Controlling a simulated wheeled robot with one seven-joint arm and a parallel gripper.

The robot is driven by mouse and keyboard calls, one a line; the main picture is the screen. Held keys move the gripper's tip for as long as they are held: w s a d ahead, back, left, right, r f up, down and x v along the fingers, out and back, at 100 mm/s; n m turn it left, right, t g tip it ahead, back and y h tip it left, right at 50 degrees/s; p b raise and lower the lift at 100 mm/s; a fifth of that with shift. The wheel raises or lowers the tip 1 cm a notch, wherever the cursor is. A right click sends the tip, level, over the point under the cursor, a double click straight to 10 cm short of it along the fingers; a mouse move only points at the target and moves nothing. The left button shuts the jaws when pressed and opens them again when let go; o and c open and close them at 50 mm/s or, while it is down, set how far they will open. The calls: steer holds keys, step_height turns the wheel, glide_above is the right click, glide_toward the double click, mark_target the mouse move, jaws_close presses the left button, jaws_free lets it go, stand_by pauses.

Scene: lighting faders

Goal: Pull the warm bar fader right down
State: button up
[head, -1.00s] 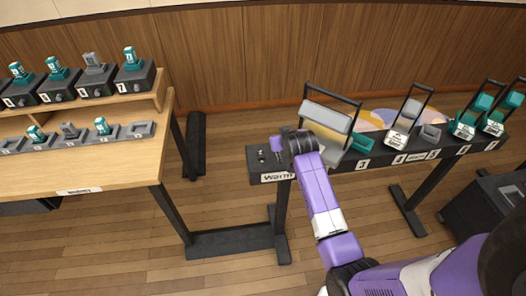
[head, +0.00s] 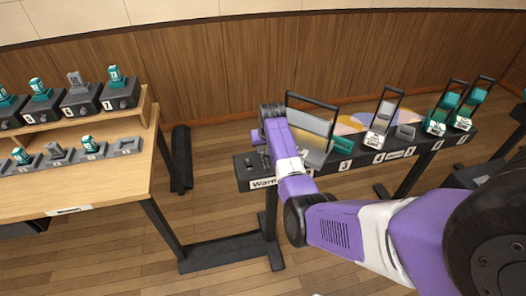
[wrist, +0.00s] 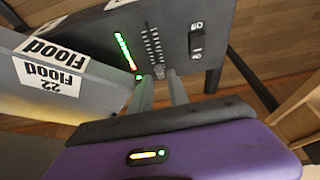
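The console end with the label "Warm" (head: 263,184) is in the head view, at the near left of the long black console. In the wrist view the fader (wrist: 153,46) runs as a slot between tick marks, beside a column of lit green lights (wrist: 126,50). Its small grey knob (wrist: 160,72) is at the end nearest me. My gripper (wrist: 161,80) reaches to that knob, its two grey fingers apart on either side of it. I cannot tell whether they touch it. In the head view my wrist covers the fader and fingertips.
A grey panel labelled "Flood" (wrist: 50,65) stands close left of my fingers. A black rocker switch (wrist: 196,40) lies right of the fader. Tilted framed units (head: 384,122) stand along the console. A wooden desk (head: 80,185) with several teal and grey modules is at left.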

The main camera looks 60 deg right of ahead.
steer(key=shift+x, duration=1.4)
jaws_close()
stand_by(0.5)
